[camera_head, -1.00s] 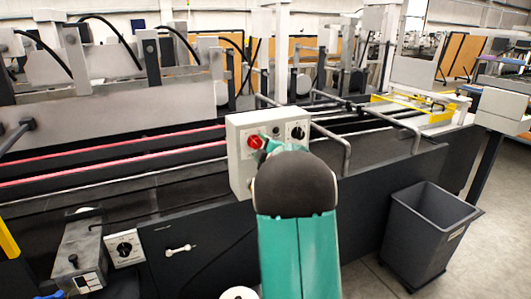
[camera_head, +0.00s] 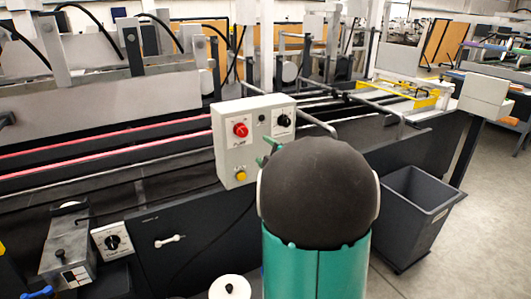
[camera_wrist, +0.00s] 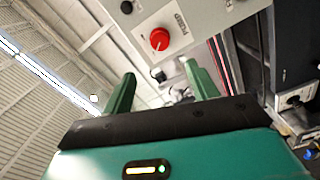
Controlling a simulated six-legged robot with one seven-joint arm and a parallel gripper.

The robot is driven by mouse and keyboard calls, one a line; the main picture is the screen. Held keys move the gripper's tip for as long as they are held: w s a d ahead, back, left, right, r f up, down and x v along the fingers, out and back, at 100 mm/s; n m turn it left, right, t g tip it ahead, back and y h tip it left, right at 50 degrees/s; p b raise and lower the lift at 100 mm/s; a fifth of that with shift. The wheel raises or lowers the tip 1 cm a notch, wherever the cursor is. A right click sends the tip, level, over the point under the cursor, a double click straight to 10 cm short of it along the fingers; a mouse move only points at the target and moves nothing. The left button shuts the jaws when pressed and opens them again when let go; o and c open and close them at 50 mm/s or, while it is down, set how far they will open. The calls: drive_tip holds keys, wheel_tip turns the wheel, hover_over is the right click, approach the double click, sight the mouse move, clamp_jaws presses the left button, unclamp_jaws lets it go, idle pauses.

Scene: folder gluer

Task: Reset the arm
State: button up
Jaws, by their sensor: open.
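My arm, with a black rounded joint and a teal link, rises in front of the machine in the head view. My gripper shows in the wrist view (camera_wrist: 160,90) with its two green fingers apart and nothing between them. In the head view only green fingertips (camera_head: 268,150) peek out past the black joint, beside the control box (camera_head: 228,160). The box carries a red knob (camera_head: 240,129), a black dial (camera_head: 283,120) and a yellow button (camera_head: 240,175). In the wrist view the red knob (camera_wrist: 159,39) lies beyond the fingertips, apart from them.
The long machine (camera_head: 120,180) with red belts runs across the view. A dark grey bin (camera_head: 415,210) stands on the floor at right. A small dial box (camera_head: 112,241) and a white-handled panel sit at lower left. Open floor (camera_head: 480,230) lies at far right.

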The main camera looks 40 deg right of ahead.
idle(0.4)
drive_tip(key=s+a+r+m+g, duration=0.1)
drive_tip(key=s+a+m+g, duration=0.2)
drive_tip(key=a, duration=0.7)
drive_tip(key=a+r+m+g, duration=0.1)
drive_tip(key=a+m+g, duration=0.2)
drive_tip(key=a+m, duration=0.5)
drive_tip(key=s+a+f+g+y, duration=0.2)
drive_tip(key=s+a+f+g, duration=0.1)
drive_tip(key=s+a, duration=0.5)
drive_tip(key=s+a+f+g+y, duration=0.2)
drive_tip(key=s+a+f+y, duration=0.1)
drive_tip(key=s+a, duration=0.6)
drive_tip(key=a, duration=0.4)
drive_tip(key=shift+s+a+g, duration=0.2)
drive_tip(key=shift+a+g, duration=0.1)
drive_tip(key=shift+g, duration=0.1)
drive_tip(key=c, duration=0.5)
drive_tip(key=shift+d, duration=0.15)
drive_tip(key=shift+d, duration=0.1)
